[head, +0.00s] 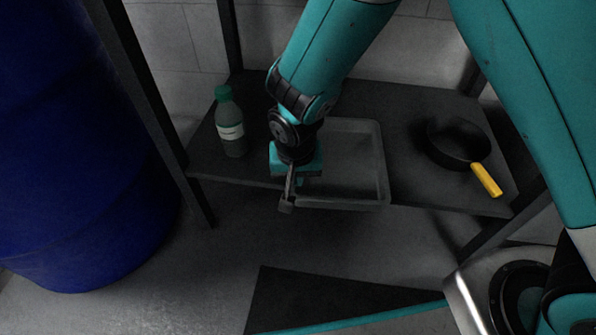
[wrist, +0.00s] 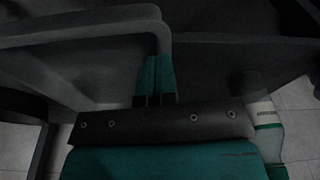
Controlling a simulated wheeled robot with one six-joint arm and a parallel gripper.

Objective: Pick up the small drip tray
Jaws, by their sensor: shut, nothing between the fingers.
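The small drip tray (head: 381,155) is a grey, shallow rectangular tray with a raised rim. It sits on the dark shelf, its front edge close to the shelf's front edge. My gripper (head: 288,203) is pointed down at the tray's front left corner. In the wrist view my gripper (wrist: 155,78) has its teal fingers together, with nothing seen between them. The rim of the drip tray (wrist: 80,32) passes just beyond the fingertips there. I cannot tell whether they touch. My arm hides the tray's back left part in the head view.
A bottle with a green cap (head: 231,124) stands left of the tray on the dark shelf (head: 405,120). A black pan with a yellow handle (head: 457,143) lies to the right. A blue drum (head: 80,150) stands at the left. Shelf posts (head: 140,90) frame the area.

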